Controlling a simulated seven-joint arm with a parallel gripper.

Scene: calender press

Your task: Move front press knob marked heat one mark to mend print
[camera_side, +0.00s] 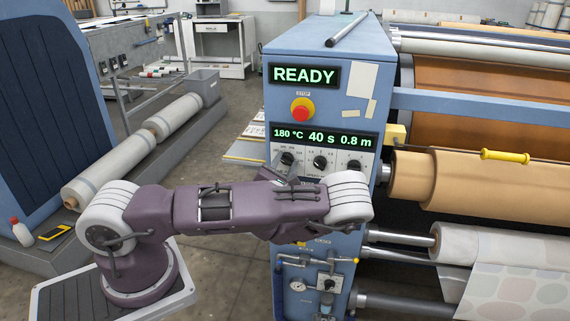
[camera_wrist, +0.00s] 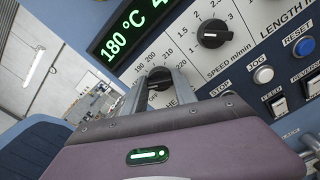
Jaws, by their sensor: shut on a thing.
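The heat knob (camera_wrist: 160,79) is black and sits on a white dial panel with printed temperature marks such as 190, 200, 210 and 220. Its label is partly covered, showing only "HE". My gripper (camera_wrist: 160,86) is shut on this knob, one finger on each side. In the side view, the knob (camera_side: 287,158) is the leftmost of three, and my gripper (camera_side: 284,170) reaches it from below. I cannot tell exactly which mark its pointer meets. The green display (camera_side: 322,137) above reads 180 °C, 40 s and 0.8 m.
The speed knob (camera_wrist: 213,33) is close to the right of the heat knob. Jog (camera_wrist: 263,75) and reset (camera_wrist: 304,47) buttons lie farther right. A red stop button (camera_side: 302,109) sits above, under a READY display (camera_side: 304,75). Rollers (camera_side: 480,180) stand at the right.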

